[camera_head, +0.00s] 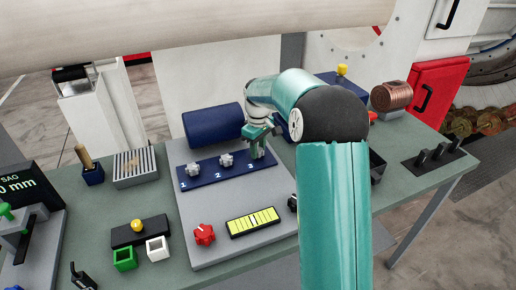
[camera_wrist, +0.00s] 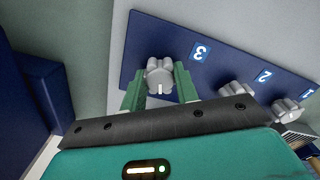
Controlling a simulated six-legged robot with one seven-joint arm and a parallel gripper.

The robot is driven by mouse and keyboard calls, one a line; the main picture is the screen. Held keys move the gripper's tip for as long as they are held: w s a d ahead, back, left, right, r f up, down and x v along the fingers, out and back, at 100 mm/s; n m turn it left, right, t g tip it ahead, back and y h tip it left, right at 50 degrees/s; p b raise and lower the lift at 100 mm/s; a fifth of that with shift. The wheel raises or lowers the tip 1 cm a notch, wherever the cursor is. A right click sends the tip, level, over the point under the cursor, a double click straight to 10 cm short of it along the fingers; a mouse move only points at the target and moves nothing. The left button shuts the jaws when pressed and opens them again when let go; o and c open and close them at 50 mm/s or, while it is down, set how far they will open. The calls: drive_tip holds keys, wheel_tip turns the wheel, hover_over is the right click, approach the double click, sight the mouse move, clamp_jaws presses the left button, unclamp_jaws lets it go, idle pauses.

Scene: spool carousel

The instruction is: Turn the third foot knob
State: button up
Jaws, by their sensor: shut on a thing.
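A blue strip (camera_head: 218,177) with three grey lobed knobs lies on a grey plate, numbered 1, 2 and 3. In the wrist view the third knob (camera_wrist: 160,77) sits between the two green fingers of my gripper (camera_wrist: 159,85), beside the label 3 (camera_wrist: 200,52). My gripper is shut on this knob, with a finger on either side. In the head view my gripper (camera_head: 257,152) is at the strip's right end and mostly hides the third knob. The second knob (camera_head: 226,160) and first knob (camera_head: 193,169) stand free to its left.
A dark blue cylinder (camera_head: 213,125) lies behind the strip. A red knob (camera_head: 204,234) and a yellow level gauge (camera_head: 253,222) are in front of it. A slotted grey block (camera_head: 135,167) stands at left. My arm hides part of the bench's right side.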

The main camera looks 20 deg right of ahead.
drive_tip(key=n, duration=0.4)
drive_tip(key=shift+w+r, duration=0.1)
drive_tip(key=shift+r, duration=0.05)
drive_tip(key=shift+n, duration=2)
drive_tip(key=o, duration=1)
wheel_tip(320, 180, up, 14)
drive_tip(key=shift+f, duration=0.15)
